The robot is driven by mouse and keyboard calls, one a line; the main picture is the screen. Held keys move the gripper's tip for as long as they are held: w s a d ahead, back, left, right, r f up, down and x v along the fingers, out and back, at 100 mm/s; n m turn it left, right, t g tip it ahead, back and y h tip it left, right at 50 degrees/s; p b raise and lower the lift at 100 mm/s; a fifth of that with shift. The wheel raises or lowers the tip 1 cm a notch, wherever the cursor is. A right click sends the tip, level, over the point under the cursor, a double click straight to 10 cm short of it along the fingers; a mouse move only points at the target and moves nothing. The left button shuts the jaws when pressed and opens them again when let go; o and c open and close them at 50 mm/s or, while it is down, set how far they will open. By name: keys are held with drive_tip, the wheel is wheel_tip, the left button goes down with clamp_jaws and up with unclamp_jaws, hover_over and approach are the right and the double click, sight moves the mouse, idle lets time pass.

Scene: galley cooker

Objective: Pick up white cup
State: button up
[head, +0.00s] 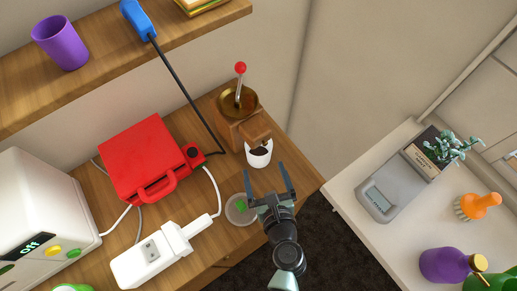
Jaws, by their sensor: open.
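The white cup (259,158) stands on the wooden counter, in front of the wooden coffee grinder. Dark contents show inside it, and part of the grinder overhangs its rim. My gripper (266,182) is open and empty, with its two fingers pointing toward the cup. The fingertips appear just short of the cup in the picture. I cannot tell their exact height or distance from it.
The grinder (226,131) stands directly behind the cup. A red sandwich press (143,158), a white power strip (150,260) and cables lie left. A small round dish (240,210) is left of my gripper. The counter's right edge is close.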

sight(262, 161)
drive_tip(key=shift+r+x, duration=0.15)
drive_tip(key=shift+x, duration=1.55)
drive_tip(key=shift+r+x, duration=0.2)
drive_tip(key=shift+x, duration=1.45)
drive_tip(key=shift+w, duration=0.15)
drive_tip(key=shift+c, duration=0.2)
drive_tip(key=c, duration=1.2)
drive_tip(key=shift+c, duration=0.2)
